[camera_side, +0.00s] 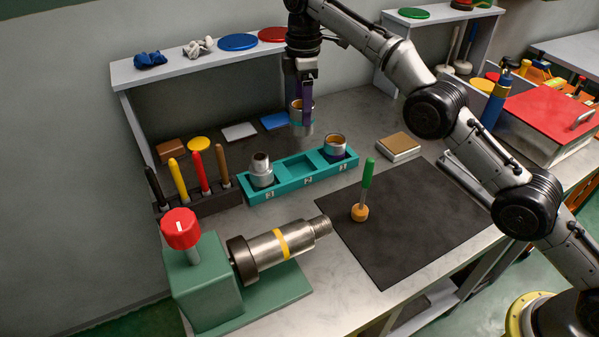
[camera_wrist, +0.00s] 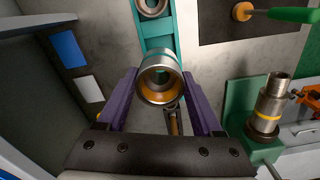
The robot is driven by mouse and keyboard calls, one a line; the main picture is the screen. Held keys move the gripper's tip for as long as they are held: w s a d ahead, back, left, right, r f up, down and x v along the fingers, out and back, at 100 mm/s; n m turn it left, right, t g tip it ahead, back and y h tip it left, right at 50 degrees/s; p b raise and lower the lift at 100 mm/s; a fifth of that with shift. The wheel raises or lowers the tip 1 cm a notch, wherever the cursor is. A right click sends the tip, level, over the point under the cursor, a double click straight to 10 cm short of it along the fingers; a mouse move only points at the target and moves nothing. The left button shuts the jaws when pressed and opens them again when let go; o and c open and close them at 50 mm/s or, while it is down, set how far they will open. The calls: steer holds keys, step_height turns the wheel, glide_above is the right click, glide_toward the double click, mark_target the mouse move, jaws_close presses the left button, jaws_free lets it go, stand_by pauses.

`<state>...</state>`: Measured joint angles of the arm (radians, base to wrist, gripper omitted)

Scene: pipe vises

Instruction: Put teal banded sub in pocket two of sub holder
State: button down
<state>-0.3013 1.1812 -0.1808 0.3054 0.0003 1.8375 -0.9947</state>
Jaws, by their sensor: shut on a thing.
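The held sub (camera_side: 301,118) is a metal collar with a teal band and a copper-coloured inside. My gripper (camera_side: 302,98) is shut on it and holds it in the air, behind and above the teal sub holder (camera_side: 290,178). In the wrist view the sub (camera_wrist: 160,75) sits between the purple fingers of my gripper (camera_wrist: 160,92), its open bore facing the camera. The holder has a row of pockets. A silver sub (camera_side: 261,170) stands in the left one and a dark-banded sub (camera_side: 335,147) in the right one; the middle pocket looks empty. The held sub partly hides the holder in the wrist view.
A pen rack (camera_side: 200,198) stands left of the holder. A green vise (camera_side: 205,285) clamps a yellow-banded pipe (camera_side: 275,246) in front. A brown-topped block (camera_side: 398,147) lies to the right.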

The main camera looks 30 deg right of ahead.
steer(key=f, duration=1.2)
steer(key=shift+s+a+f, duration=0.1)
steer(key=shift+a+f, duration=0.05)
steer(key=shift+a, duration=0.25)
steer(key=shift+f, duration=0.15)
steer(key=shift+c, duration=0.2)
jaws_free()
step_height(320, 180, up, 12)
stand_by(0.5)
